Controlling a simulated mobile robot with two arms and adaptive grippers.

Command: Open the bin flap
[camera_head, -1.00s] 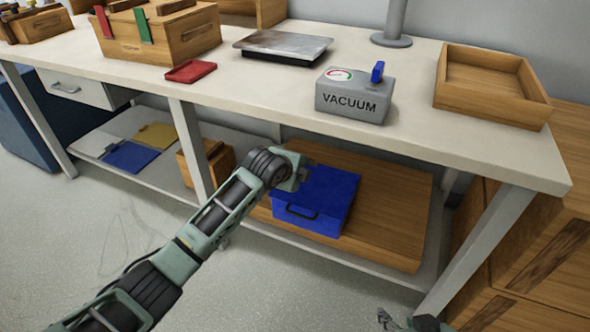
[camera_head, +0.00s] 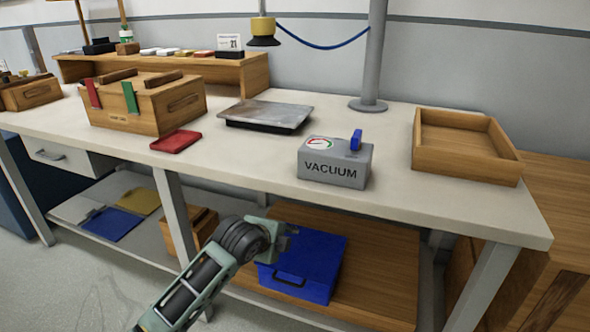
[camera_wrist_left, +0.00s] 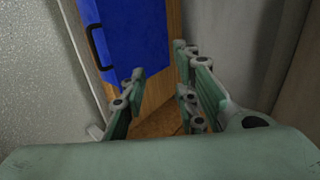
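A blue bin (camera_head: 303,264) with a dark handle on its front face stands on the wooden board of the lower shelf. In the left wrist view the blue bin (camera_wrist_left: 135,35) fills the upper part, with its handle at its left edge. My left gripper (camera_head: 285,238) is over the bin's upper left corner in the head view, and partly covers it. In the wrist view the left gripper's fingers (camera_wrist_left: 158,78) are apart with nothing between them. I cannot tell whether they touch the bin. My right gripper is out of view.
The worktop (camera_head: 400,215) overhangs the shelf. On it are a grey vacuum box (camera_head: 335,168), a wooden tray (camera_head: 468,165), a red dish (camera_head: 176,141) and a wooden box (camera_head: 150,115). A table leg (camera_head: 172,210) and a small wooden box (camera_head: 190,238) are left of the bin.

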